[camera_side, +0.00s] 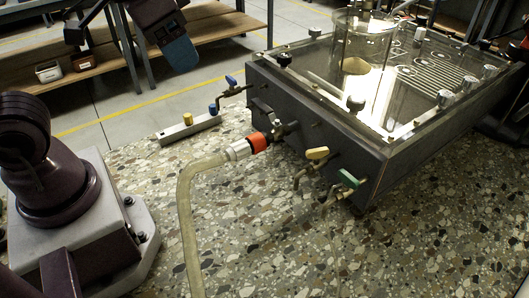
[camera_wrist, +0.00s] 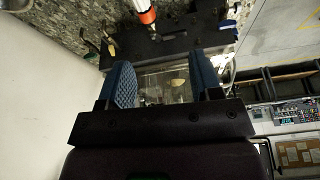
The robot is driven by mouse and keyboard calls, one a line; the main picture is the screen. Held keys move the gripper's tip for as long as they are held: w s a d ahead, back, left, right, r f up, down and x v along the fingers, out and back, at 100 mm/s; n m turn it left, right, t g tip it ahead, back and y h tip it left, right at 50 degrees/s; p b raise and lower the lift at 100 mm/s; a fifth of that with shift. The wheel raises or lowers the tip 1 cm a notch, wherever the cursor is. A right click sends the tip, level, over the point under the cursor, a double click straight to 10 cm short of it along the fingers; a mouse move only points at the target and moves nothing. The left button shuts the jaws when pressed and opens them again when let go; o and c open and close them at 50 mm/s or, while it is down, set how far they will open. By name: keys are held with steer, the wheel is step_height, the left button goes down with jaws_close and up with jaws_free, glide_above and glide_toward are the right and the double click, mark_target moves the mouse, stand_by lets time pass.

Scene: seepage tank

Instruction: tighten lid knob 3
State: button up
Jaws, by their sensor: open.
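The seepage tank (camera_side: 320,135) is a dark box with a clear lid (camera_side: 318,92) at the right of the side view. Several black and silver knobs sit along the lid's edges, among them a black front knob (camera_side: 356,103), a black left knob (camera_side: 284,60) and a silver knob (camera_side: 445,98). No numbers are readable, so I cannot tell which is knob 3. My gripper (camera_side: 182,56) is raised at the upper left, apart from the tank. In the wrist view its blue fingers (camera_wrist: 160,65) stand apart, with nothing held between them; part of the tank shows beyond.
A clear cylinder (camera_side: 362,45) rises from the lid. A hose (camera_side: 188,200) joins the tank front at an orange fitting (camera_side: 257,142). Yellow (camera_side: 317,153) and green (camera_side: 348,178) valve handles jut forward. A grey bar with coloured knobs (camera_side: 188,129) lies left of the tank. Shelving stands behind.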

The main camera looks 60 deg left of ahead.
steer(key=s+a+n+t, duration=0.1)
steer(key=s+a, duration=0.1)
steer(key=s, duration=0.2)
step_height(320, 180, up, 3)
steer(key=n+g, duration=0.5)
glide_above(357, 98)
step_height(357, 98, down, 12)
steer(key=shift+s+f, duration=0.1)
steer(key=c, duration=0.9)
